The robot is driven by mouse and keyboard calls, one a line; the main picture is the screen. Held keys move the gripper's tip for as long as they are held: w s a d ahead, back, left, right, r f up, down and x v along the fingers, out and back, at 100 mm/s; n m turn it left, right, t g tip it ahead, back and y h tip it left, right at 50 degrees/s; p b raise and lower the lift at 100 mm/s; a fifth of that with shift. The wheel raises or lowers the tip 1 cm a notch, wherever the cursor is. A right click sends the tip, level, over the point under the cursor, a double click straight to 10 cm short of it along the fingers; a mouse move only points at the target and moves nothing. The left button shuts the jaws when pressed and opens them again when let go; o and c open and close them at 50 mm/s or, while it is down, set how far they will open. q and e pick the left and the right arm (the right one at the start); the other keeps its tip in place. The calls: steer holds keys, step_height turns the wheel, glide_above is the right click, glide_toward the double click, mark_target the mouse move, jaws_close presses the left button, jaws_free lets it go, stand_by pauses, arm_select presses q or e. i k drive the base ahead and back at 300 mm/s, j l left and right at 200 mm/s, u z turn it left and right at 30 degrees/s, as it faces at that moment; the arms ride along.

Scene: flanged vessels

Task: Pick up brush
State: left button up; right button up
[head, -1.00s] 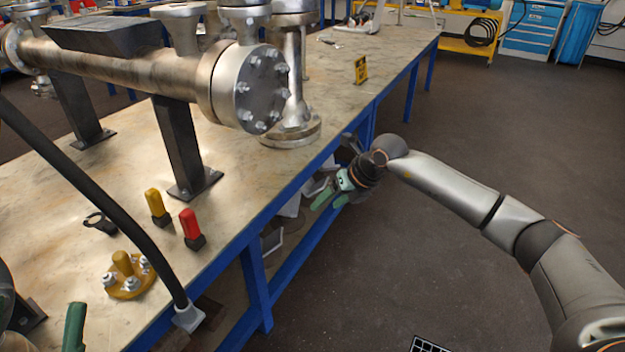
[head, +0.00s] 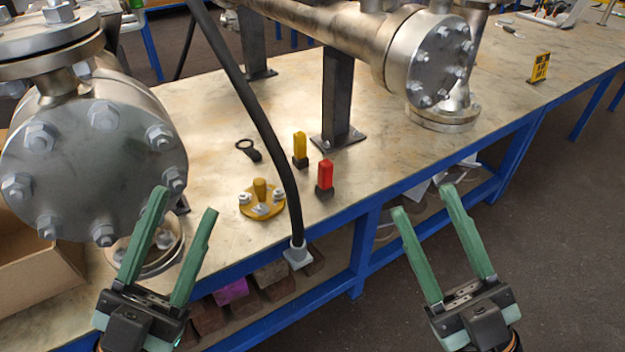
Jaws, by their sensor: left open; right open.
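I cannot make out a brush with certainty in the head view. My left gripper (head: 185,204) is open and empty at the lower left, in front of the large flanged vessel (head: 90,165) and the table's front edge. My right gripper (head: 424,201) is open and empty at the lower right, in front of the table's blue front rail. On the table lie small items: a yellow-topped piece (head: 300,148), a red-topped piece (head: 325,176), a black ring-ended tool (head: 248,149) and a yellow flange (head: 260,202) with bolts.
A black curved hose (head: 255,110) ends in a grey block (head: 298,257) at the table (head: 380,160) edge. A horizontal flanged vessel (head: 425,60) stands behind. Bricks (head: 270,280) fill the shelf below. A cardboard box (head: 35,255) is at left. The right-hand floor is clear.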

mark_target(326, 189)
steer(key=l+u, duration=0.4)
steer(key=k+l+u, duration=0.1)
steer(key=l+u, duration=0.15)
steer(key=u, duration=0.15)
steer(key=k+l+u, duration=0.1)
steer(key=l, duration=0.2)
steer(key=k+l, duration=0.1)
steer(key=l, duration=0.2)
steer(key=k+l+u, duration=0.15)
steer(key=l, duration=0.6)
steer(key=k+l+u, duration=0.1)
steer(key=l, duration=0.3)
steer(key=i+l, duration=0.2)
steer(key=i, duration=0.35)
steer(key=i+l, duration=0.2)
steer(key=i, duration=0.35)
